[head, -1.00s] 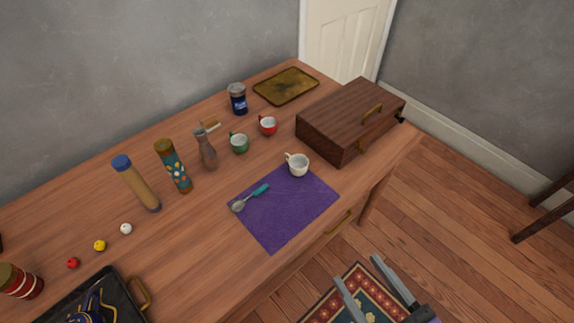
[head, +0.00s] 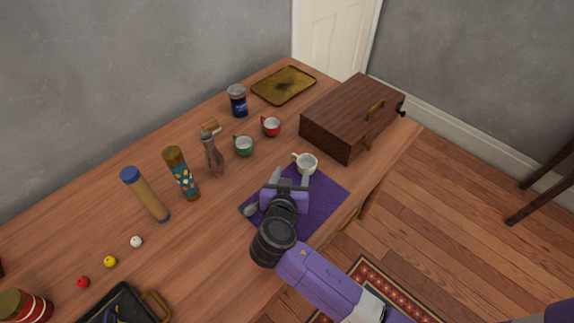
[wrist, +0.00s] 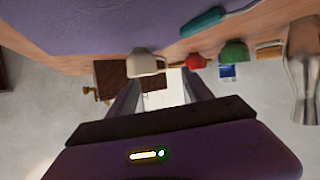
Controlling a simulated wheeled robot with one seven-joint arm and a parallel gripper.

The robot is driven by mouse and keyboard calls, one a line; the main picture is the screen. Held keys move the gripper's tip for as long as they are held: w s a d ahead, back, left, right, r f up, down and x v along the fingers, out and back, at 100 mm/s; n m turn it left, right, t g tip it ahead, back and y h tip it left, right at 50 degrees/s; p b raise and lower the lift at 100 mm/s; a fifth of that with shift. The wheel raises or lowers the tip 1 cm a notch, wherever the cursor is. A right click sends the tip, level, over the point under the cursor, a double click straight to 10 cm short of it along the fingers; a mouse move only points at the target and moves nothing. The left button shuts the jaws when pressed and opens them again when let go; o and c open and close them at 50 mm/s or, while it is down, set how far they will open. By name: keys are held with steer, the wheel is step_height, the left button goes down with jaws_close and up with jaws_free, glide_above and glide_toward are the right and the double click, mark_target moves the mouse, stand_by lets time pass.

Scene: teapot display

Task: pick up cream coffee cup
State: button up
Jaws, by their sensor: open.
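The cream coffee cup (head: 307,164) stands upright at the far edge of the purple mat (head: 333,190), its handle toward the left. My gripper (head: 286,178) is over the mat, just in front of the cup, with its fingers pointing toward it. The jaws are open and nothing is between them. In the wrist view, where the table is at the top, the cream cup (wrist: 142,62) appears beyond the fingertips, closer to the left finger of my gripper (wrist: 160,78). I cannot tell whether a finger touches it.
A green cup (head: 244,146) and a red cup (head: 271,126) stand behind and left of the cream cup. A dark wooden case (head: 345,120) is to its right. A glass carafe (head: 212,155) is farther left.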

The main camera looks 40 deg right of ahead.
mark_target(309, 157)
steer(key=shift+s+d+f+m+g+h, duration=0.1)
steer(key=shift+s+d+m+g+h, duration=0.1)
steer(key=shift+s+d+m+g, duration=0.3)
steer(key=shift+s+d+m+g+h, duration=0.15)
steer(key=shift+s+m+g+h, duration=0.05)
steer(key=shift+s+m, duration=0.45)
steer(key=x, duration=0.2)
steer(key=p+x, duration=0.1)
steer(key=x, duration=0.1)
steer(key=r+x, duration=0.1)
steer(key=x, duration=0.2)
steer(key=shift+w+d+p, duration=0.15)
steer(key=shift+d+p, duration=0.05)
steer(key=shift+p, duration=0.1)
steer(key=shift+w+d+f, duration=0.15)
steer(key=shift+d, duration=0.2)
steer(key=c, duration=1)
